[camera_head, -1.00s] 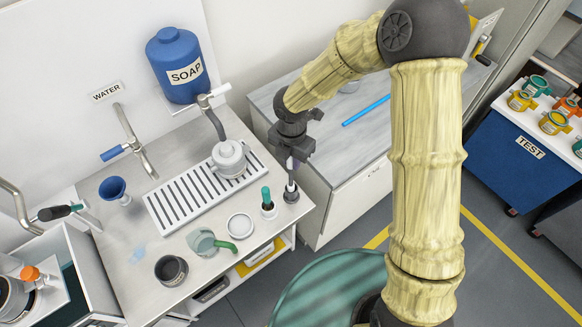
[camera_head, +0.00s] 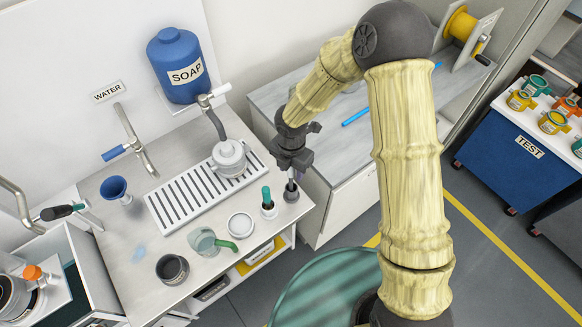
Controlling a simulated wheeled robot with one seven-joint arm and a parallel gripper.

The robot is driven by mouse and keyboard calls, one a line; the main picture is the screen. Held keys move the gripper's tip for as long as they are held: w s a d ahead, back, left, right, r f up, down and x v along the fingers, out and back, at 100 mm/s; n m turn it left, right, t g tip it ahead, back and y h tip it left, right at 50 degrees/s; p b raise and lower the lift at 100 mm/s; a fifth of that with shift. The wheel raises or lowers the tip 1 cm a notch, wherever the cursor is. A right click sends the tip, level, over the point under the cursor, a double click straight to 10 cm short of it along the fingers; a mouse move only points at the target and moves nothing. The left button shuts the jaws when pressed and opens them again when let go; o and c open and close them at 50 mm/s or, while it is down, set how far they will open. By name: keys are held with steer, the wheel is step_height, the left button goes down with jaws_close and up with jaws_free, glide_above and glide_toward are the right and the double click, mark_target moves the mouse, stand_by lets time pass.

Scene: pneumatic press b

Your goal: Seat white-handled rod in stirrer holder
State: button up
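My gripper (camera_head: 293,163) points down over the right front corner of the steel counter. A small white piece of the rod (camera_head: 290,186) shows just under the fingers, directly above a dark round holder (camera_head: 291,196). The rod looks upright and in line with the holder. The fingers are around or right beside the rod's upper part and hide it. The view is too small to tell whether they grip it, or how deep the rod sits. A green-handled rod (camera_head: 266,194) stands upright in a similar holder (camera_head: 269,210) just to the left.
A white dish (camera_head: 240,225), a glass cup with green handle (camera_head: 205,242) and a dark pot (camera_head: 172,269) stand left of the holders. A blue rod (camera_head: 356,117) lies on the grey cabinet behind.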

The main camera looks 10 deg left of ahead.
steer(key=shift+f+b, duration=0.15)
steer(key=shift+b, duration=0.25)
step_height(320, 180, up, 18)
steer(key=b, duration=0.1)
steer(key=shift+w+d+f, duration=0.15)
steer(key=shift+w+d, duration=0.15)
stand_by(0.6)
steer(key=s+d+m+t, duration=0.1)
steer(key=s+d+m, duration=0.2)
steer(key=d+m, duration=0.9)
steer(key=s+d+f+m+t, duration=0.1)
steer(key=s+d+m, duration=0.3)
steer(key=d+m, duration=0.9)
steer(key=m, duration=0.6)
steer(key=shift+s+f+t, duration=0.25)
steer(key=shift+s+t, duration=0.05)
